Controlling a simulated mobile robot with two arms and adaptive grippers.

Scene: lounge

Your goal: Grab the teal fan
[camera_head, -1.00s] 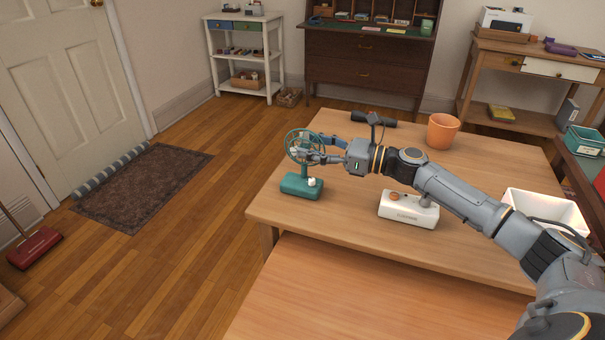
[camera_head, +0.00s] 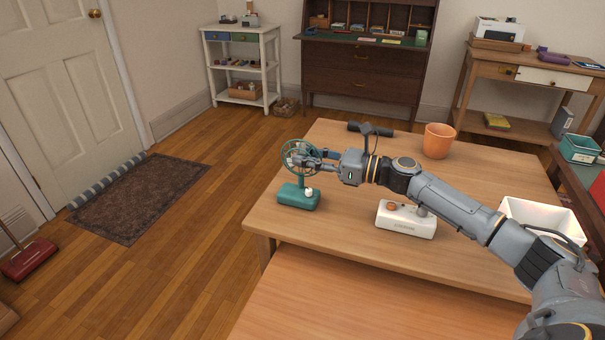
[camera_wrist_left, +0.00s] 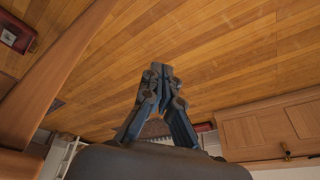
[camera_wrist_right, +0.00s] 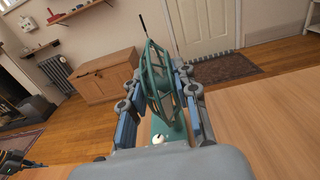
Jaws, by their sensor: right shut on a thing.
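The teal fan (camera_head: 298,197) stands upright near the left edge of the wooden table, its base on or very near the tabletop. My right gripper (camera_head: 308,160) reaches in from the right and is shut on the fan's round caged head. In the right wrist view the fan's cage (camera_wrist_right: 158,82) sits between the two fingers, with the teal base and a white knob partly visible below. My left gripper (camera_wrist_left: 162,70) shows only in the left wrist view, its fingertips together and empty, with wooden floor behind it.
A white device (camera_head: 405,222) with an orange knob is on the table under my right arm. An orange cup (camera_head: 438,141), a black cylinder (camera_head: 371,129) and a white bin (camera_head: 543,214) are also there. The table's front left is clear.

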